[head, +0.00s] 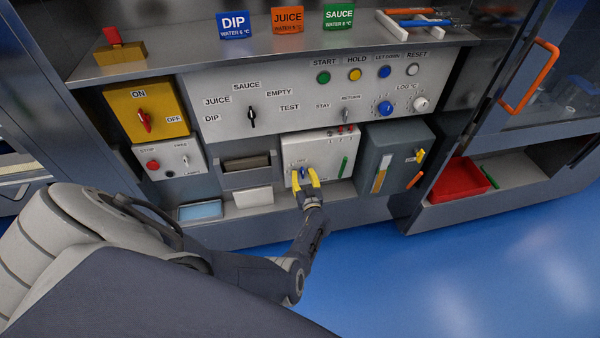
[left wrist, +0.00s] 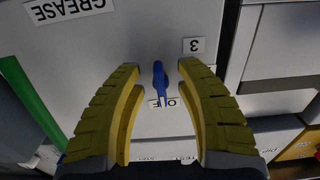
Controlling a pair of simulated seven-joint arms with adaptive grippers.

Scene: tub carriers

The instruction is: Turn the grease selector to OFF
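The grease selector (left wrist: 159,82) is a small blue knob on a white panel box (head: 331,143). In the left wrist view it stands between my left gripper's two yellow fingers (left wrist: 158,66). The fingers are spread, with a gap on each side of the knob. One end of the knob lies by a partly covered label (left wrist: 170,102), which seems to read OFF. A "3" label (left wrist: 194,45) and a GREASE label (left wrist: 66,9) are near. In the head view my left gripper (head: 304,178) is at the box's lower front. My right gripper is not in view.
A green bar (head: 343,167) is on the same box, right of the selector. A grey box (head: 393,157) with a yellow handle stands to the right. A dark slot unit (head: 247,163) is to the left. A red tray (head: 460,180) sits farther right.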

